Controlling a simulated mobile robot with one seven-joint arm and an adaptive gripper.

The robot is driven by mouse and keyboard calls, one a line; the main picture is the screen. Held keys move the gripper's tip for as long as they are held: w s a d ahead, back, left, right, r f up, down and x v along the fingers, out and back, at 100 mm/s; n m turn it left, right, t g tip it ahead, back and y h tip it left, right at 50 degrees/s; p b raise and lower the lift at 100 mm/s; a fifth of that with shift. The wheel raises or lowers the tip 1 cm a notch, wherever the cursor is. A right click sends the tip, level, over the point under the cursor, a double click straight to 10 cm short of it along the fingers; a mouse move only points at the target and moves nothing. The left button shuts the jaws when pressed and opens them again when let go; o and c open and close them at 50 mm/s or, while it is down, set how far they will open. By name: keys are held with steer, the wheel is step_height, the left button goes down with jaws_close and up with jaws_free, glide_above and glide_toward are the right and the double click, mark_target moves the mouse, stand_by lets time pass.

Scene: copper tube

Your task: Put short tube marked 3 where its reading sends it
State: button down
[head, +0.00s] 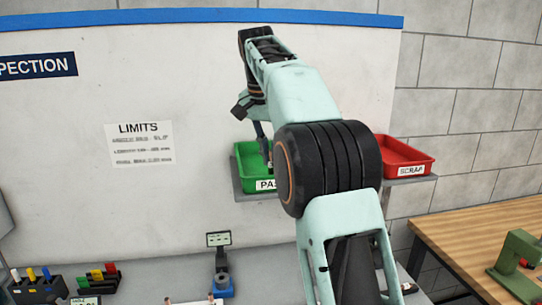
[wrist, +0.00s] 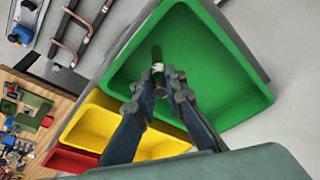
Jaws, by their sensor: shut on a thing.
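My gripper (wrist: 159,80) is shut on the short tube, a small piece between the fingertips with a whitish patch (wrist: 157,68) showing. Its number cannot be read. In the wrist view the gripper is over the green tray (wrist: 235,62). In the head view the green tray (head: 244,170), labelled with a partly hidden "PAS", is on a shelf and my gripper (head: 268,158) is at it. The red tray (head: 404,158), labelled "SCRAP", is to the right. The yellow tray (wrist: 100,120) lies beside the green one in the wrist view; my arm hides it in the head view.
A LIMITS sheet (head: 140,143) hangs on the white board; its lines are too blurred to read. A gauge with a small display (head: 218,239) stands on the bench. Coloured-handled tools (head: 100,273) are at lower left. A wooden table (head: 455,225) is at right.

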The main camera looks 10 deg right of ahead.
steer(key=shift+f, duration=0.15)
steer(key=shift+f, duration=0.1)
steer(key=c, duration=2)
jaws_free()
steer(key=shift+v, duration=2.75)
steer(key=s+a+b, duration=0.2)
steer(key=s, duration=0.1)
steer(key=s+a+b, duration=0.1)
steer(key=s+a, duration=0.1)
steer(key=s, duration=0.1)
steer(key=s+a+b, duration=0.2)
steer(key=s, duration=0.1)
steer(key=shift+s+a+b, duration=0.3)
steer(key=shift+s+a, duration=0.05)
steer(key=shift+s, duration=0.05)
steer(key=shift+f, duration=0.1)
